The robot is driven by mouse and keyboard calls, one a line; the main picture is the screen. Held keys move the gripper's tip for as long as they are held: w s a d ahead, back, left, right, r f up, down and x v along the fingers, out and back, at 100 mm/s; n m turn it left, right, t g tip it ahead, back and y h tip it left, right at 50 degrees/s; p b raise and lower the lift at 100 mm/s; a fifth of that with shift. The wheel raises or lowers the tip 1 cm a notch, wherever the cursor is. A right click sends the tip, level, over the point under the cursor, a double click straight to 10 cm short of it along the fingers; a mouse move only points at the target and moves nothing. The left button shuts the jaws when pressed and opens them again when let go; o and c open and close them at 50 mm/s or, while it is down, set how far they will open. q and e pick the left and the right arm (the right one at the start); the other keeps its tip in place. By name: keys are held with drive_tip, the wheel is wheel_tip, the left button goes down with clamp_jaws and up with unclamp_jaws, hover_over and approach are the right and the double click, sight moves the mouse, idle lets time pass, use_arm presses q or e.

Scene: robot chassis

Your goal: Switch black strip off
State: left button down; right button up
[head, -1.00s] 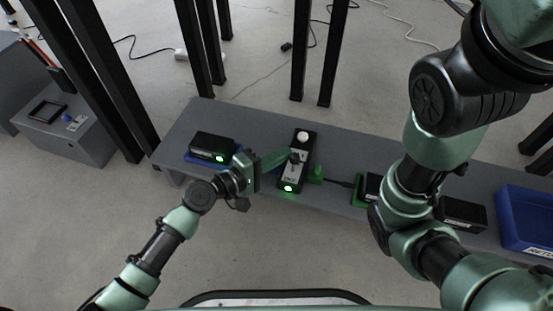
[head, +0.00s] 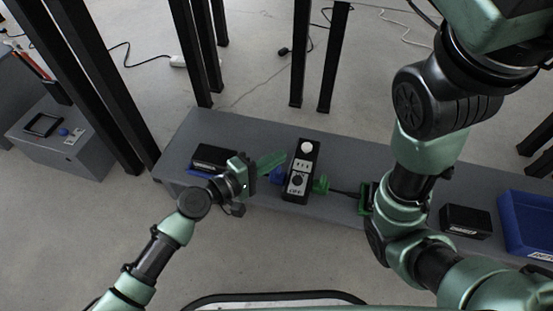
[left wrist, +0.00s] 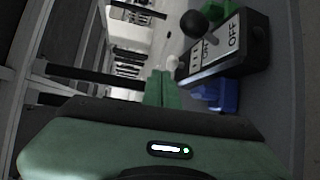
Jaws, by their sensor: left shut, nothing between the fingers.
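The black strip (head: 303,158) lies on the grey bench in the head view, with a white round part at its far end and a dark round knob near its front. It reads OFF and shows no lit green light. It also shows in the left wrist view (left wrist: 257,62), with OFF labels and a black round knob. My left gripper (head: 272,162) is shut and empty, its green fingers just left of the strip, apart from the knob. The fingers also show in the left wrist view (left wrist: 163,86). My right gripper is not visible; only its arm shows.
A black box (head: 214,155) stands left on the grey bench (head: 200,125). A green plug (head: 321,185) with a cable is at the strip's right side. A second black box (head: 466,221) and a blue bin (head: 527,218) are at the right. Black posts stand behind.

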use_arm(q)
drive_tip(key=s+a+f, duration=0.1)
drive_tip(key=a, duration=0.1)
drive_tip(key=s+a+f, duration=0.1)
drive_tip(key=s+a, duration=0.1)
drive_tip(key=s+a+f, duration=0.1)
drive_tip(key=s+a, duration=0.1)
drive_tip(key=shift+s+a+f, duration=0.2)
drive_tip(key=shift+a+f, duration=0.05)
drive_tip(key=shift+a, duration=0.1)
